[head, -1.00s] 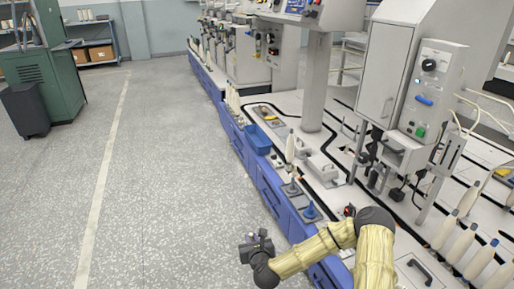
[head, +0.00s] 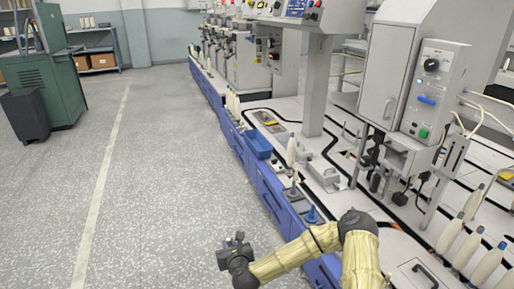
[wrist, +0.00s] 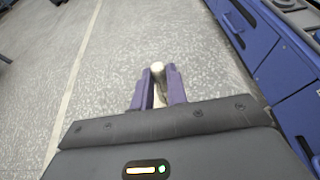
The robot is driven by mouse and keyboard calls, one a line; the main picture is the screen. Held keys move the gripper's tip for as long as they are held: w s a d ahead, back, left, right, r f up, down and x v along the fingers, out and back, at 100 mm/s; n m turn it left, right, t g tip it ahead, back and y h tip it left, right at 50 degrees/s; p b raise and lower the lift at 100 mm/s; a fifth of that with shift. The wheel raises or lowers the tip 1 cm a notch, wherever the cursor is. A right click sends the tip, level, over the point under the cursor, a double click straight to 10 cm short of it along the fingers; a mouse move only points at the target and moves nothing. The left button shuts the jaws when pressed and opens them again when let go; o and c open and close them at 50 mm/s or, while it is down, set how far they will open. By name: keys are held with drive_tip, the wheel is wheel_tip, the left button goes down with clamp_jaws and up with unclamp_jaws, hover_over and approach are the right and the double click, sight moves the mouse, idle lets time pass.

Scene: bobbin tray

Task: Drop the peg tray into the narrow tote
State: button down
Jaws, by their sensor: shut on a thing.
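My gripper (head: 236,247) is out over the floor, left of the machine's blue front, in the head view. In the wrist view its purple fingers (wrist: 159,88) are shut on a pale, round-topped peg-like thing (wrist: 157,69). The lower part of this thing is hidden, so I cannot tell whether it is the peg tray. A narrow blue tote (head: 258,144) sits on the machine's front ledge, farther away and apart from my gripper.
A pale bobbin (head: 291,151) stands upright right of the tote. Blue drawer fronts (head: 265,190) line the machine's side. The speckled floor (head: 160,180) left of it is clear. A control box (head: 427,95) and more bobbins (head: 466,240) are at right.

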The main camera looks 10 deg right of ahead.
drive_tip(key=s+d+r+m+h+p, duration=0.1)
drive_tip(key=d+p, duration=0.7)
drive_tip(key=d, duration=1)
drive_tip(key=shift+s+m+t+h, duration=0.3)
drive_tip(key=shift+s+m+h, duration=0.6)
drive_tip(key=shift+h, duration=0.2)
